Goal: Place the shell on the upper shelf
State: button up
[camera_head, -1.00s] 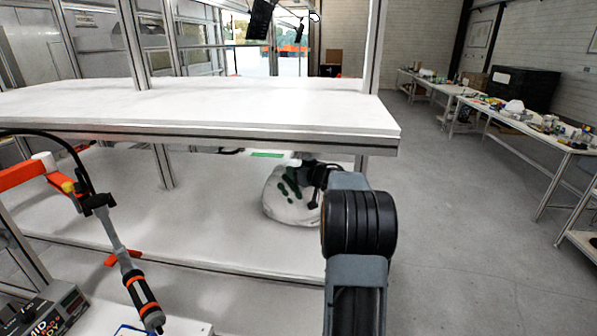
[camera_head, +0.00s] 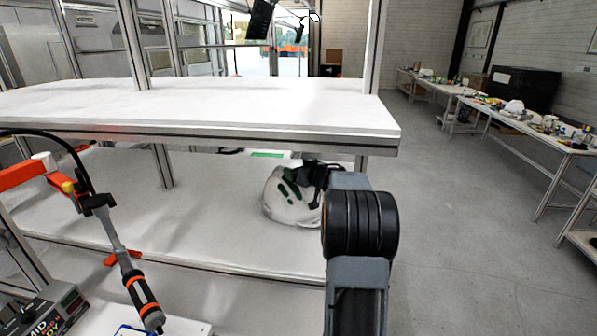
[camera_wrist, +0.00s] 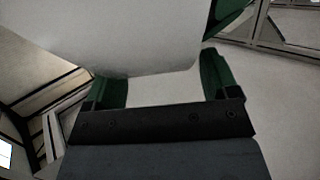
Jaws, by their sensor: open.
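The white helmet shell (camera_head: 287,207) with dark green slots sits on the lower shelf (camera_head: 190,215), beneath the upper shelf (camera_head: 200,108). My gripper (camera_head: 322,178) is at the shell's right side, partly hidden by my own arm. In the wrist view my gripper (camera_wrist: 165,88) is open, its two green fingers apart. The shell (camera_wrist: 125,40) fills the upper part of that view, and its lower edge reaches down between the fingers. I cannot tell whether either finger touches it. The upper shelf is white, and its visible top is bare.
The upper shelf's front edge and metal posts (camera_head: 374,45) stand close above and behind my arm. A hanging tool with an orange-banded handle (camera_head: 142,295) is at the lower left. Cluttered benches (camera_head: 520,125) line the right wall, with open floor (camera_head: 460,220) before them.

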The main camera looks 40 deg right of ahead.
jog(key=s+r, duration=0.2)
jog(key=s, duration=0.9)
jog(key=a+r+m+g+h, duration=0.1)
jog(key=a+m+g+h, duration=0.15)
jog(key=a+h, duration=0.55)
jog(key=s+a+f+n+g+y, duration=0.1)
jog(key=s+a+f+g+y, duration=0.3)
jog(key=s+a, duration=0.5)
jog(key=s+a+f+n+g+y, duration=0.1)
jog(key=s+a+f+g+y, duration=0.2)
jog(key=s+a, duration=0.7)
jog(key=a+f+g, duration=0.2)
jog(key=a+f, duration=0.1)
jog(key=f, duration=0.1)
jog(key=shift+a+f+y+b, duration=0.25)
jog(key=shift+f+y+b, duration=0.05)
jog(key=shift+f+y, duration=0.1)
